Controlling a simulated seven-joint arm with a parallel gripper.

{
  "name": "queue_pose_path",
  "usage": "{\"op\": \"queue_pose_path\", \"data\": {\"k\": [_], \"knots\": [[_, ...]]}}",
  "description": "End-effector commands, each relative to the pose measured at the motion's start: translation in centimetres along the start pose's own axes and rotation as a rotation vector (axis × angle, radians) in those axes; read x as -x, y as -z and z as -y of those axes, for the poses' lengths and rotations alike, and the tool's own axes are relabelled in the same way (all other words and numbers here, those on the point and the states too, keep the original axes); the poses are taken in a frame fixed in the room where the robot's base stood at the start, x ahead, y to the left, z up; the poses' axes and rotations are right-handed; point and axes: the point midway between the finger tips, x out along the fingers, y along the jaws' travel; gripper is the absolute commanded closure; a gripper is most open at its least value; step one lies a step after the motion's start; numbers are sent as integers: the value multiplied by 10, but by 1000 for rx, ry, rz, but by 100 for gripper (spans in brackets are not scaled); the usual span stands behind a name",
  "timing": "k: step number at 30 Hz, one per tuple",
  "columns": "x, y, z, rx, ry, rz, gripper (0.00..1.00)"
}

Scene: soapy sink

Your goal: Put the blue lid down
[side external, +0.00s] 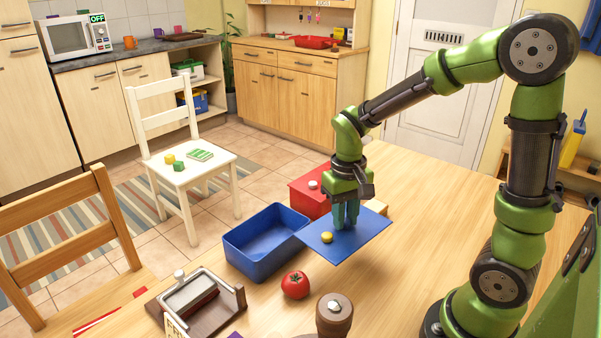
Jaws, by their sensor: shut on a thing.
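A red box (303,197) with a pale knob stands behind the lid. Table right of the lid is clear.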

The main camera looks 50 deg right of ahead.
Motion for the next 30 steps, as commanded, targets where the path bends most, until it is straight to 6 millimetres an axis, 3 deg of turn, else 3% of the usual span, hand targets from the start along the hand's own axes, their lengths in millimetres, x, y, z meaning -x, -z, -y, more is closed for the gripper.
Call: {"op": "queue_pose_path", "data": {"k": [3,6,24,30], "knots": [[-13,15,-31,6,4,2,100],[-18,23,-42,67,7,-12,100],[-93,27,-39,137,8,-25,100],[-98,28,-39,136,8,-30,100]]}}
